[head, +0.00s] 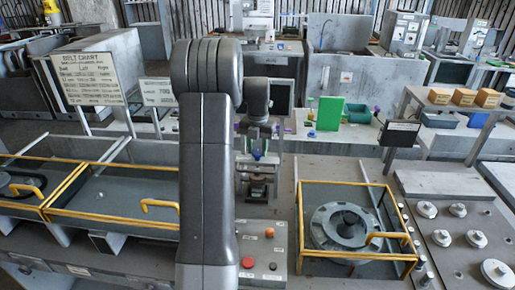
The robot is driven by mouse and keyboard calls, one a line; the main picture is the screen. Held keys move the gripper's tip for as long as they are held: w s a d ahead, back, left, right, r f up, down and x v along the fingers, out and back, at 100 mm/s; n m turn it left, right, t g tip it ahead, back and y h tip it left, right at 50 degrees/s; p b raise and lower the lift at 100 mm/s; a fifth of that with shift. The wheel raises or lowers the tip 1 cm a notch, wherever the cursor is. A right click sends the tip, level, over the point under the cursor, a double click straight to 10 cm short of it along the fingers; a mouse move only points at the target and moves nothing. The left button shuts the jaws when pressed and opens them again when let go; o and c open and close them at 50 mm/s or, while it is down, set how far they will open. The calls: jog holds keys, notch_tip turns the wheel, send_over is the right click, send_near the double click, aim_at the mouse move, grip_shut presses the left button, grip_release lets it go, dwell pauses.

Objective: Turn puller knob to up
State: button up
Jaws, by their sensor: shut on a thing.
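My gripper (257,192) is in the middle of the head view, to the right of my large grey arm link, pointing down just behind a grey control panel (282,250). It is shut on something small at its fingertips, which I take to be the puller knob. The fingers hide the knob, so its pointer and setting cannot be read. The panel's front part shows a red button (247,262), an orange-red button (269,232) and a small dark knob (272,267).
A yellow-edged guard box (345,258) with a round blower housing (350,225) stands to the right. Yellow-edged covers (110,205) lie to the left. A belt chart sign (90,78) stands at the back left. Round metal parts (476,239) sit at the far right.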

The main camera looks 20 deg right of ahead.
aim_at(257, 152)
jog(key=shift+r, duration=0.1)
jog(key=o, duration=1)
notch_tip(257, 152, up, 14)
jog(key=b, duration=0.2)
jog(key=shift+f, duration=0.2)
notch_tip(257, 152, down, 14)
jog(key=shift+r+p, duration=0.15)
jog(key=shift+p, duration=0.85)
